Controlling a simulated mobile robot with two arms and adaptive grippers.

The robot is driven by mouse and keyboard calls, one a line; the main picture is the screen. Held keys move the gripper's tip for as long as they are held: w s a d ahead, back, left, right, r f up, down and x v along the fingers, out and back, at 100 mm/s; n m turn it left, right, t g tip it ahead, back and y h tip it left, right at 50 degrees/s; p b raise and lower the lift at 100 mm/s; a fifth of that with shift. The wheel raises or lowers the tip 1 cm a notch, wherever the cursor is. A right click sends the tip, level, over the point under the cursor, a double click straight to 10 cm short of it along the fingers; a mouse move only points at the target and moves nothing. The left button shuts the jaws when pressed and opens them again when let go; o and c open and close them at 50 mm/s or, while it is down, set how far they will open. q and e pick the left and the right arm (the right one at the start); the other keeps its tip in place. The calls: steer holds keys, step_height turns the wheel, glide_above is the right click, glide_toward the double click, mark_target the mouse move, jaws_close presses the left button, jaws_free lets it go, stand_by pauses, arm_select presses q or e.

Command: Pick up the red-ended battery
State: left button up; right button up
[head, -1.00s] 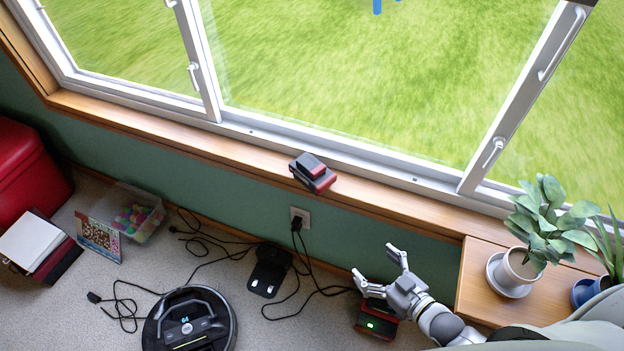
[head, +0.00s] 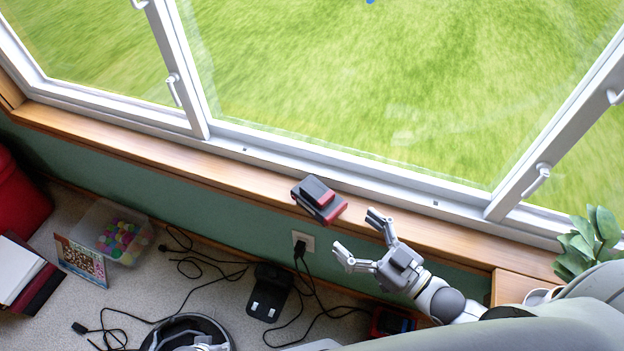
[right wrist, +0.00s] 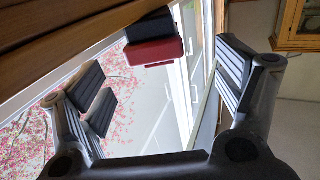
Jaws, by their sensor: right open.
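The red-ended battery (head: 318,199), a dark grey block with a red end, lies on the wooden windowsill. In the right wrist view its red end (right wrist: 153,52) shows near the top, between the open fingers but beyond them. My right gripper (head: 357,236) is open and empty, in front of the sill and to the lower right of the battery, apart from it. It also shows in the right wrist view (right wrist: 165,85).
The window (head: 350,85) stands behind the sill (head: 240,178). A wall outlet with a plug (head: 302,243) is below the battery. A charger with a red part (head: 393,321) sits on the floor under my right arm. A potted plant (head: 590,240) is at the right.

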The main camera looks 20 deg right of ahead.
mark_target(337, 216)
steer(key=x, duration=0.6)
steer(key=shift+w+d+b, duration=0.1)
steer(key=shift+w+b, duration=0.15)
steer(key=shift+b, duration=0.1)
steer(key=x, duration=0.5)
steer(key=shift+w+r+b, duration=0.15)
steer(key=shift+r+b, duration=0.1)
steer(key=shift+b, duration=0.1)
arm_select(q)
steer(key=w+r, duration=0.1)
steer(key=r, duration=0.1)
steer(key=w+r, duration=0.1)
steer(key=r, duration=0.1)
steer(key=shift+w+d+r, duration=0.1)
steer(key=shift+w, duration=0.1)
arm_select(e)
steer(key=shift+r, duration=0.1)
steer(key=c, duration=1.3)
